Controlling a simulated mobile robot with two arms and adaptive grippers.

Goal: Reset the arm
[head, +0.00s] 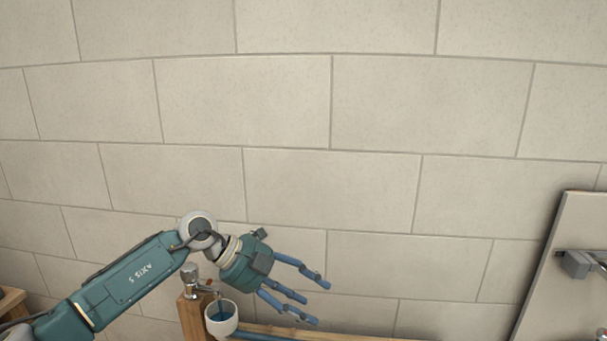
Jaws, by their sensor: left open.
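My left arm comes in from the lower left, with its wrist raised near the tiled wall. My left gripper (305,293) is open and empty, its blue-grey fingers spread and pointing to the right and slightly down. It is just to the right of and above a white cup-like container (221,326) at the bottom of the view. My right gripper is not in view.
A metal tap (190,280) stands on a wooden post (190,318) beside the white container. A wooden edge runs along the bottom. A pale panel with a grey fitting (577,264) stands at the right. The tiled wall (330,110) fills the background.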

